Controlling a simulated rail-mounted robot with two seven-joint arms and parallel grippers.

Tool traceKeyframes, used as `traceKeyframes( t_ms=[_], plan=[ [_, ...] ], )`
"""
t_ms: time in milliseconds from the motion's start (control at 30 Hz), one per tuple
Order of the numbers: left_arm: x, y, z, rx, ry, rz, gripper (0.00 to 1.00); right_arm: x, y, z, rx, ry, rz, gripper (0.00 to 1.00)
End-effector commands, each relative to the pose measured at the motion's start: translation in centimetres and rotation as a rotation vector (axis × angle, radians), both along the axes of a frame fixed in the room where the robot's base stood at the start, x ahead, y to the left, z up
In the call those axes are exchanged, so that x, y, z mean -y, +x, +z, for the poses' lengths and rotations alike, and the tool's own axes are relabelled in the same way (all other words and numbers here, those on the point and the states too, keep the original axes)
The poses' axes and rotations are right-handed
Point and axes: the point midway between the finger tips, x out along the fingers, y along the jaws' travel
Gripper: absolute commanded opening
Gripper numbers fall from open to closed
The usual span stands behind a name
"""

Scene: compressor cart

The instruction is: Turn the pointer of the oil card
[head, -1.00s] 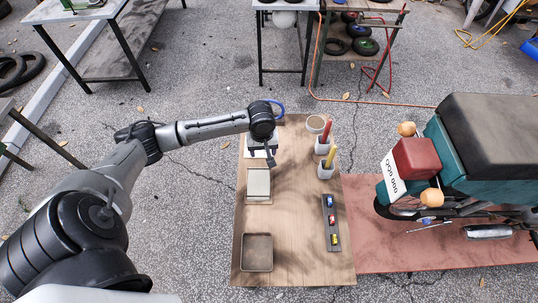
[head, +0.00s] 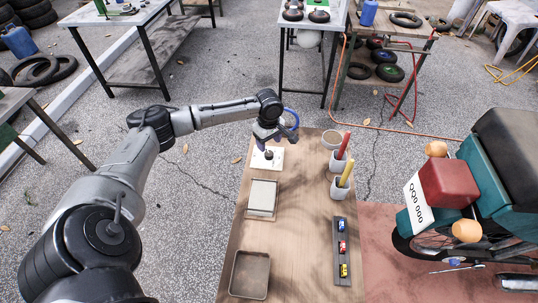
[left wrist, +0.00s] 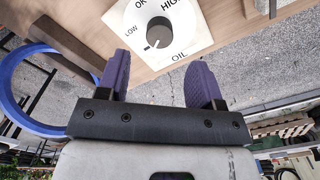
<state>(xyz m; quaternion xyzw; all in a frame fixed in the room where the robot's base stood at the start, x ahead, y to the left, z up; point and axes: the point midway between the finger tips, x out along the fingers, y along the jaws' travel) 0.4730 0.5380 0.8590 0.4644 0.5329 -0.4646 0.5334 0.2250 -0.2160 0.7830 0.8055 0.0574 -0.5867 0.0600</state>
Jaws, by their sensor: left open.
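The oil card (head: 276,164) is a white square lying at the far left of the wooden board. In the left wrist view the card (left wrist: 196,40) shows LOW, OK, HIGH and OIL around a round black pointer knob (left wrist: 159,30). The white mark on the knob points to the lower left, a little below LOW in the picture. My left gripper (left wrist: 160,68) is open, with two purple fingers apart and nothing between them. The knob shows beyond the fingertips, apart from them. In the head view the gripper (head: 268,142) is at the card's far side. My right gripper is not in view.
A pale pad (head: 262,196) and an empty brown tray (head: 250,275) lie nearer on the board. A dark strip with toy cars (head: 341,252) and white cups with a red stick (head: 342,145) and a yellow stick (head: 346,172) stand right. A motorbike (head: 450,185) stands farther right.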

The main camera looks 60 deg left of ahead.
Motion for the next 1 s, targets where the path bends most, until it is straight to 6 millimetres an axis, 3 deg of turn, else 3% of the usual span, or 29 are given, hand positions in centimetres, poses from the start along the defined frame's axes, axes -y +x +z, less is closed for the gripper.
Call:
traceKeyframes(
  t_ms=[100,400,867,1000],
  plan=[
    [0.0,-0.1,-2.4,-0.002,0.001,0.000,0.60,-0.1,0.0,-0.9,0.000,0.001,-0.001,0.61],
    [0.0,0.0,-5.6,-0.001,0.001,-0.001,0.60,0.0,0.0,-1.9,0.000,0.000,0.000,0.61],
    [0.0,-0.1,-6.2,0.000,0.002,-0.002,0.60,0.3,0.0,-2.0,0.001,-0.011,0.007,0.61],
    [0.0,0.0,-6.2,-0.001,0.002,-0.002,0.49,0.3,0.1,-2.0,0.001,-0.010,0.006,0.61]
  ],
)
